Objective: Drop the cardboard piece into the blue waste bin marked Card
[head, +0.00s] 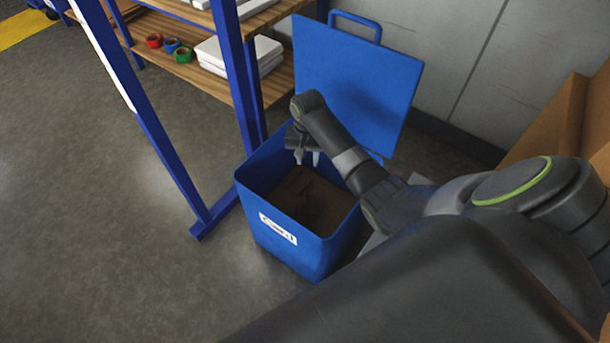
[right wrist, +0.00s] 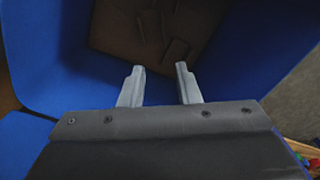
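The blue waste bin (head: 335,250) stands on the floor with its blue lid (head: 355,85) raised behind it. A white label reading "Card" (head: 278,229) is on its front. My right gripper (head: 308,158) is over the bin's opening, fingers pointing down. In the right wrist view its two fingers (right wrist: 160,85) are apart with nothing between them. Brown cardboard (head: 305,195) lies inside the bin, below the fingers; it also shows in the right wrist view (right wrist: 150,30). I cannot tell whether it is one piece or several. My left gripper is not in view.
A blue-framed shelf unit (head: 232,70) with wooden shelves stands left of the bin. It holds tape rolls (head: 172,46) and white stacks (head: 240,52). Brown cardboard boxes (head: 550,125) stand at the right. A grey wall is behind. The floor at left is clear.

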